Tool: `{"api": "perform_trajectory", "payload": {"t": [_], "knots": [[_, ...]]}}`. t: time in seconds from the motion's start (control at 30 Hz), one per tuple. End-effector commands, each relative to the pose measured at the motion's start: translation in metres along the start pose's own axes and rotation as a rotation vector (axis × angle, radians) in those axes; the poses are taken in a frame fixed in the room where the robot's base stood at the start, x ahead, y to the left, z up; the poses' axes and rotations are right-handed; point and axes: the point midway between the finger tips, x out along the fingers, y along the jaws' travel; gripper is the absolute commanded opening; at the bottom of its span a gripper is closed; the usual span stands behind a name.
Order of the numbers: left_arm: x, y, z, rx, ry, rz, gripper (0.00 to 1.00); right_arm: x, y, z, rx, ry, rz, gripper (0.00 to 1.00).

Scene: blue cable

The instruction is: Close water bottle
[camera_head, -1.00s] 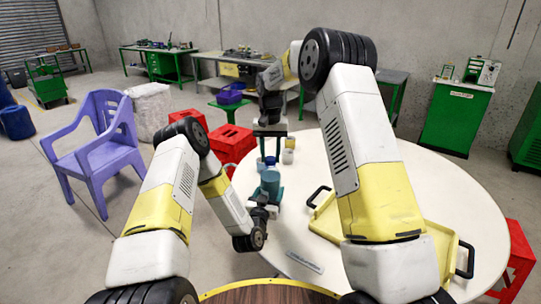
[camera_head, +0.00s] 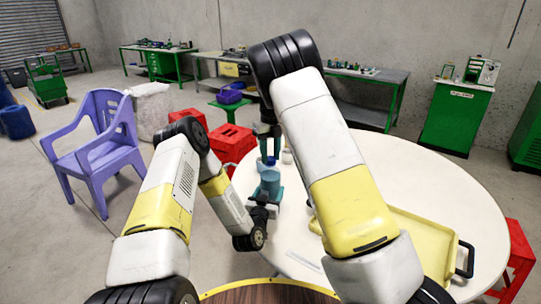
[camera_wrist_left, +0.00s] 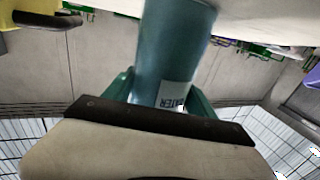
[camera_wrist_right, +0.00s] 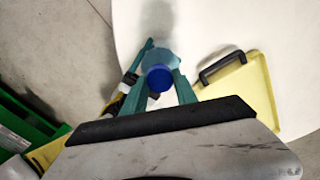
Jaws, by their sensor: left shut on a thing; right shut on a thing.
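The teal water bottle (camera_head: 270,186) stands upright near the left edge of the round white table. My left gripper (camera_head: 264,203) is shut around its lower part; in the left wrist view the bottle (camera_wrist_left: 174,45) rises between the teal fingers (camera_wrist_left: 160,92), its label partly hidden. My right gripper (camera_head: 268,149) points down above the bottle, shut on the blue cap (camera_head: 269,161). In the right wrist view the cap (camera_wrist_right: 159,78) sits between the fingertips, overlapping the bottle (camera_wrist_right: 160,57) below. I cannot tell whether the cap touches the bottle's mouth.
A yellow tray (camera_head: 429,228) with black handles lies on the right of the white table (camera_head: 400,165), partly behind my right arm. A small pale object (camera_head: 287,157) stands just behind the bottle. Red stools and a purple chair (camera_head: 97,145) are on the floor to the left.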

Motion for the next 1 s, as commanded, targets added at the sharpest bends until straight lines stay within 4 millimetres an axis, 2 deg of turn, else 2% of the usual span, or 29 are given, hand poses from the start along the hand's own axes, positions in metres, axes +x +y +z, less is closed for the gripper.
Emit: {"api": "perform_trajectory", "payload": {"t": [0.1, 0.2, 0.57, 0.6, 0.67, 0.7, 1.0], "knots": [[-0.0003, 0.0001, 0.0003, 0.001, -0.001, 0.000, 0.00, -0.0005, -0.0002, 0.0008, 0.220, -0.003, -0.002, 0.00], [-0.0003, 0.0001, 0.0003, 0.001, -0.001, 0.000, 0.00, -0.0004, -0.0004, 0.0006, 0.332, -0.003, -0.002, 0.00], [-0.0004, 0.0002, 0.0003, 0.000, -0.001, 0.001, 0.00, -0.0005, -0.0005, 0.0007, 0.380, -0.003, 0.000, 0.00], [-0.0004, 0.0002, 0.0003, 0.000, -0.001, 0.001, 0.00, -0.0006, -0.0005, 0.0007, 0.380, -0.004, 0.000, 0.40], [-0.0004, 0.0002, 0.0004, 0.000, -0.001, 0.001, 0.00, -0.0005, -0.0005, 0.0006, 0.380, -0.003, 0.000, 0.52], [-0.0004, 0.0003, 0.0003, 0.000, -0.001, 0.001, 0.00, -0.0005, -0.0005, 0.0006, 0.379, -0.003, 0.000, 0.56], [-0.0004, 0.0002, 0.0004, 0.000, -0.001, 0.001, 0.00, -0.0008, -0.0004, 0.0002, 0.378, -0.002, 0.000, 0.56]]}}
